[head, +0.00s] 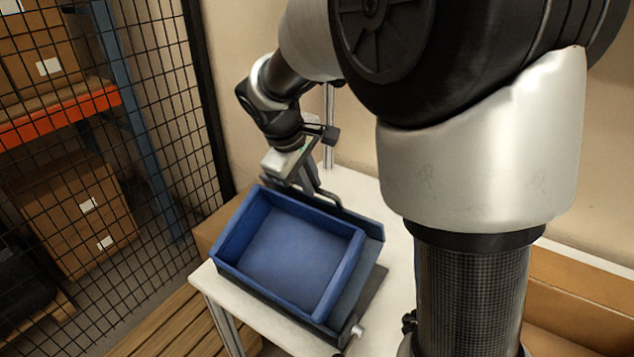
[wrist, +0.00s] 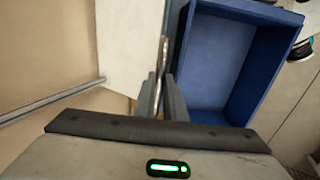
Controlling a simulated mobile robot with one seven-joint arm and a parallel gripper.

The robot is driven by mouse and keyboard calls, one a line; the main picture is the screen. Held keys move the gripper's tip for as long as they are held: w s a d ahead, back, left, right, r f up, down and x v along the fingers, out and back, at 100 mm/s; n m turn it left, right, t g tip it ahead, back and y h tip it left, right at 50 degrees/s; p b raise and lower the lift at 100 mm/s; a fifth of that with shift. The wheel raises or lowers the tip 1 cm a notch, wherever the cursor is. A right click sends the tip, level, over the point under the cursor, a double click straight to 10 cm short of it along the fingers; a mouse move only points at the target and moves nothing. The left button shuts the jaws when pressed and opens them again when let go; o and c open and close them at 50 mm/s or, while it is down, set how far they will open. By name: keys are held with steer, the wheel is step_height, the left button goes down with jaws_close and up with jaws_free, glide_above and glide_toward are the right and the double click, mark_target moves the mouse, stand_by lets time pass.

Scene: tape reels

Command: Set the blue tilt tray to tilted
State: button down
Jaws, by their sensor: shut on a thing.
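The blue tilt tray (head: 290,258) is an empty open box on a dark base (head: 372,288) on the white table. Its exact angle to the base is hard to judge. A dark bar handle (head: 345,212) runs along its far side. My gripper (head: 308,188) is at that far side, shut on the handle. In the wrist view my gripper (wrist: 162,98) has its fingers closed on the thin handle (wrist: 163,52), with the blue tray (wrist: 228,65) just to the right. The fingertips are partly hidden in the head view.
The white table (head: 352,185) has some clear top behind the tray. A metal post (head: 328,125) stands at its back. A black mesh fence (head: 165,110) is at the left, with boxes behind it. Cardboard boxes (head: 575,290) are at the right.

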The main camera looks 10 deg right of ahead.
steer(key=shift+s+a+f, duration=0.4)
steer(key=c, duration=1.8)
jaws_free()
steer(key=shift+s+a, duration=0.1)
steer(key=shift+a, duration=0.05)
steer(key=shift+r, duration=0.1)
steer(key=shift+r, duration=0.1)
steer(key=shift+r, duration=0.15)
steer(key=v, duration=1.7)
steer(key=shift+r+p, duration=0.1)
steer(key=shift+p, duration=0.3)
